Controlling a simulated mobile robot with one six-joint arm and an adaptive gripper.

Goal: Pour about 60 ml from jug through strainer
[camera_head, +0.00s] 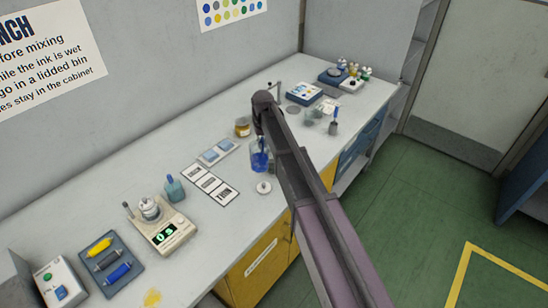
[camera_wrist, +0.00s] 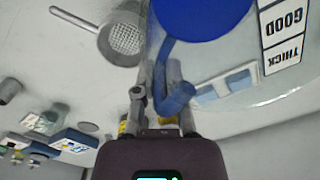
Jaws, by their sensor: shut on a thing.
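The jug (camera_head: 259,162) holds blue liquid and shows partly beside my arm near the middle of the bench in the head view. In the wrist view it is a large blue round (camera_wrist: 205,12) cut by the top edge, with a blue handle (camera_wrist: 176,101). My gripper (camera_wrist: 163,85) is shut on this handle. A metal strainer (camera_wrist: 122,42) with round mesh and a long handle lies left of the jug in the wrist view. I cannot make out the strainer clearly in the head view. My arm hides part of the bench there.
A scale (camera_head: 163,231) bearing a metal cup stands at the front left. A card (camera_head: 210,184) with white panels lies left of the jug. A small white lid (camera_head: 263,188) lies near the front edge. An amber jar (camera_head: 242,127) stands behind the jug. Blue devices (camera_head: 304,93) stand farther right.

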